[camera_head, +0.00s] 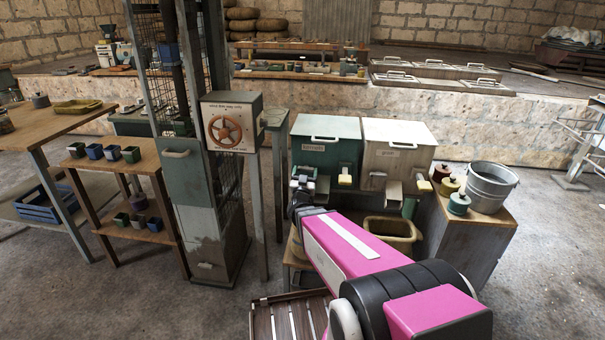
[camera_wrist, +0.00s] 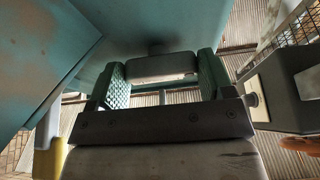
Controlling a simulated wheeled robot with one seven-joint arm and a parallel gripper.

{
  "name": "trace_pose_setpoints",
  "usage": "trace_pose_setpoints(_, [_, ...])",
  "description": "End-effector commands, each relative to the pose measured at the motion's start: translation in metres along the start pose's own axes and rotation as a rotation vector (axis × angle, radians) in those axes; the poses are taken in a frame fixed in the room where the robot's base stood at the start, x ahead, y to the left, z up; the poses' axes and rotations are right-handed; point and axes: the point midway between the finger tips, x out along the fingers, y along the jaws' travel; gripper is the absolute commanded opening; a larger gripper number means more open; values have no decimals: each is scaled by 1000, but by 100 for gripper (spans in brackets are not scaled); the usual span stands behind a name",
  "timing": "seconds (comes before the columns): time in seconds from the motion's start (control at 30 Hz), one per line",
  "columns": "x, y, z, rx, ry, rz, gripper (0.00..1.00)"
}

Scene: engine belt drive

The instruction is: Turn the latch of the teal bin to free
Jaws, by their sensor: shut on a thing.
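The teal bin (camera_head: 325,155) stands left of a white bin in the head view, with a pale lid and a label on its front. In the wrist view the teal bin's surface (camera_wrist: 150,22) fills the upper left, very close. My gripper (camera_head: 304,177) is at the lower left of the bin's front. In the wrist view my gripper (camera_wrist: 162,78) has its two green-padded fingers on either side of a grey bar-like latch (camera_wrist: 160,68), shut on it. The latch's turn position is hard to tell, and in the head view my gripper mostly hides it.
The white bin (camera_head: 398,150) adjoins on the right. A yellow-ended part (camera_head: 345,181) sticks out right of my gripper. A box with an orange handwheel (camera_head: 224,129) stands on the left. A bucket (camera_head: 490,184) and small pots stand on the right cabinet.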

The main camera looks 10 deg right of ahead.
Motion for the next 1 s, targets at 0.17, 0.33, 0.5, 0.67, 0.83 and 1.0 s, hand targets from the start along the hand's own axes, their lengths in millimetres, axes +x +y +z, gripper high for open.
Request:
trace_pose_setpoints(0.17, [0, -3, 0, 88, -1, 33, 51])
trace_pose_setpoints(0.33, [0, -4, 0, 218, 0, 87, 51])
trace_pose_setpoints(0.5, [0, -5, -1, 367, -1, 148, 51])
trace_pose_setpoints(0.67, [0, -6, -1, 508, -1, 207, 51])
trace_pose_setpoints(0.83, [0, -7, -2, 659, -2, 268, 51])
trace_pose_setpoints(1.0, [0, -7, -3, 807, -3, 330, 51])
